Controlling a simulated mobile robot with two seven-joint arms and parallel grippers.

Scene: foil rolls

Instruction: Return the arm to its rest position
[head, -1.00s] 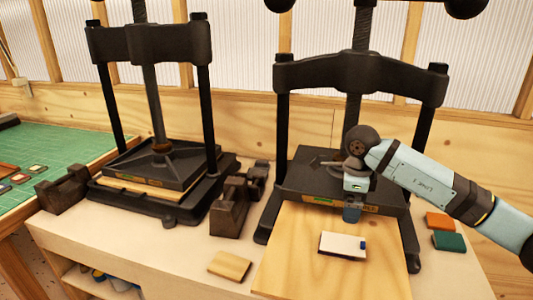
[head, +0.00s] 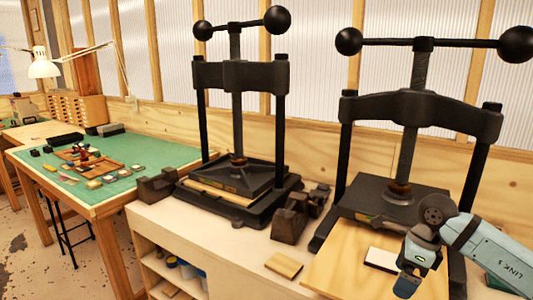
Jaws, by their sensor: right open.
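My right arm comes in from the right edge in the head view. Its gripper (head: 407,287) hangs low over the front of the right press, above a pale wooden board (head: 345,272). The gripper is open, and nothing shows between its fingers. A white block (head: 383,258) with a dark edge lies on the board just left of the gripper, apart from it as far as I can see. My left gripper is not in view.
The right black press (head: 420,115) stands behind my arm, and a second press (head: 240,80) stands left of it. A small wooden block (head: 284,265) lies on the bench front. Dark cast blocks (head: 292,222) sit between the presses. A green mat (head: 120,165) with tools covers the left table.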

